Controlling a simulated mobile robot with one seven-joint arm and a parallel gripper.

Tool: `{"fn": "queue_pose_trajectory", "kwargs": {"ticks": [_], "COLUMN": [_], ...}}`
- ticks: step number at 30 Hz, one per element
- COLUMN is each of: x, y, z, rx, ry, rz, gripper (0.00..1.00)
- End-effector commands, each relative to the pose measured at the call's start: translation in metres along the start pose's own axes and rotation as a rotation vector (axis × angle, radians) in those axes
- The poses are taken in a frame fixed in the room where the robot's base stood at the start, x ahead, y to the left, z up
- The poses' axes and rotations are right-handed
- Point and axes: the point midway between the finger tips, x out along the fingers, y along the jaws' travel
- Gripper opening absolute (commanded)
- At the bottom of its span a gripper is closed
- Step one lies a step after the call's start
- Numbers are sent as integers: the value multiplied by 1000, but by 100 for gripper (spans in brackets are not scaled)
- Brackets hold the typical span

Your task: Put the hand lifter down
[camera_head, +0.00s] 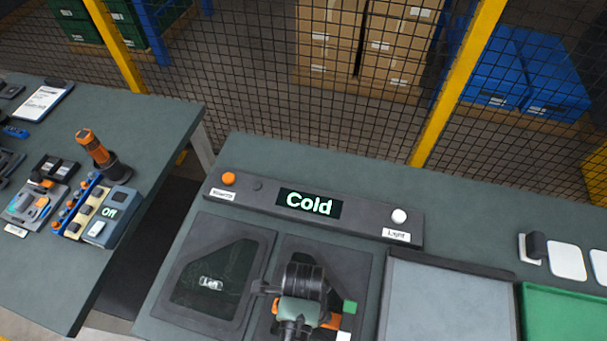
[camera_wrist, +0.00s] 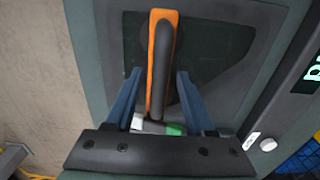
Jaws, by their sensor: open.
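The hand lifter (camera_wrist: 151,70) is orange with a dark grip. In the wrist view it lies lengthwise between my fingers over a dark panel, with a gap to each finger. My gripper (camera_wrist: 158,73) is open around it, its two blue fingers apart. In the head view my gripper (camera_head: 302,312) is low over the right dark panel (camera_head: 358,262) of the bench. Only a small orange part of the lifter (camera_head: 333,322) shows beside it; my wrist hides the rest. A green block (camera_head: 349,307) shows close by. I cannot tell exactly where the lifter touches the panel.
A left panel (camera_head: 245,236) with a dark recess holds a small silver piece (camera_head: 211,283). Behind is a console (camera_head: 262,196) reading "Cold". A grey tray (camera_head: 450,300) and green tray (camera_head: 560,315) stand right. A second bench (camera_head: 150,112) is left, beyond a gap. Mesh fencing stands behind.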

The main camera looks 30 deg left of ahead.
Motion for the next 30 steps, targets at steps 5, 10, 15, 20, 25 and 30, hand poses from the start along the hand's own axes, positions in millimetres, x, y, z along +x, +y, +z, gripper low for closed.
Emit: {"fn": "queue_pose_trajectory", "kwargs": {"ticks": [5, 10, 15, 20, 25, 30], "x": [-30, -68, -97, -111, -115, -119], "y": [-1, -2, -1, 0, 0, -8], "z": [0, 0, 0, 0, 0, 0], "rx": [1, 1, 1, 1, 0, -13], "ry": [-1, -1, -1, 0, 0, -2], "rz": [-5, -6, -4, -1, 0, -28], "gripper": [54, 54, 54, 54, 54, 54]}}
